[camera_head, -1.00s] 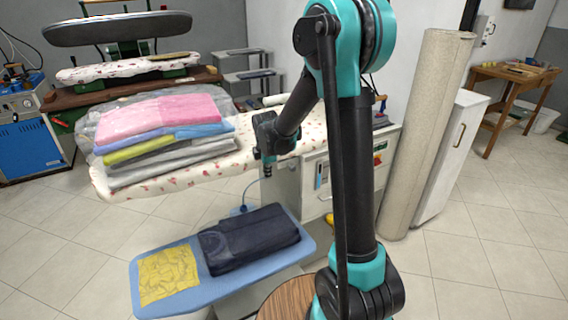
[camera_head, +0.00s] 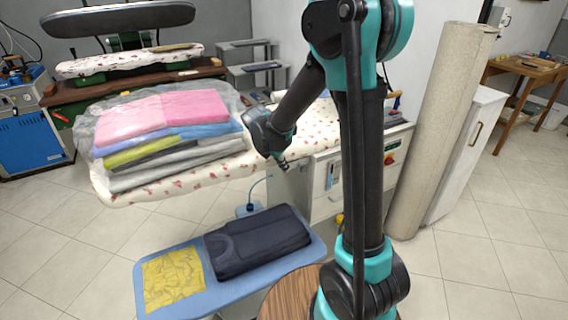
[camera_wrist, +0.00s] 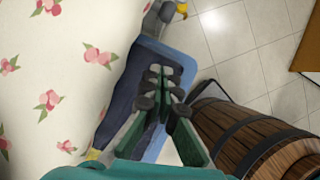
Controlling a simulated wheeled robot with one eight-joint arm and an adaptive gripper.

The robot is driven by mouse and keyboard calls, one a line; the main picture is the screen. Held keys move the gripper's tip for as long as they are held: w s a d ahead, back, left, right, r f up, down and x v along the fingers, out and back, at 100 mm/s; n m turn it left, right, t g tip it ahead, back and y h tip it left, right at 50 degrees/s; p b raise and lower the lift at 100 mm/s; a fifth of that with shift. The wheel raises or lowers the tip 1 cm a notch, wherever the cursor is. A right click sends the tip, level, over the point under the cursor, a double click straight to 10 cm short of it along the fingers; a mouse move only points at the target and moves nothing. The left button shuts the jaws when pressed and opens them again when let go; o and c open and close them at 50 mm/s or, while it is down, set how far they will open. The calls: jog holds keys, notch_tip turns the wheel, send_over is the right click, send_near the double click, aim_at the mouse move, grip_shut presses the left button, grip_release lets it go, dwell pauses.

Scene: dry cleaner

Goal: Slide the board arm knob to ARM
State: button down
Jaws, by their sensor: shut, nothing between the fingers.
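The ironing station has a floral padded board (camera_head: 215,170), which also fills the left of the wrist view (camera_wrist: 50,75). Its cabinet front panel (camera_head: 328,190) below the board bears a small blue-and-white slotted fitting (camera_head: 332,176) and a red button (camera_head: 389,158). I cannot make out which part is the board arm knob, or any ARM label. My gripper (camera_head: 284,164) is shut and empty, beside the board's front edge and left of the panel, apart from the fitting. In the wrist view, my gripper (camera_wrist: 158,80) shows in front of the lower blue board (camera_wrist: 152,55).
Folded clothes in clear plastic (camera_head: 165,130) lie on the floral board. A dark folded garment (camera_head: 258,243) and a yellow cloth (camera_head: 174,280) lie on the lower blue board (camera_head: 212,290). A rolled carpet (camera_head: 440,130) stands at right. Tiled floor is open at front left.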

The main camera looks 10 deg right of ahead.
aim_at(306, 169)
jog(key=w+d+f, duration=0.3)
jog(key=d+f, duration=0.2)
jog(key=shift+w+d, duration=0.25)
jog(key=shift+w, duration=0.1)
jog(key=shift+w+d, duration=0.35)
jog(key=shift+d, duration=0.45)
jog(key=shift+w+d, duration=0.35)
jog(key=shift+d, duration=0.45)
jog(key=shift+r, duration=0.1)
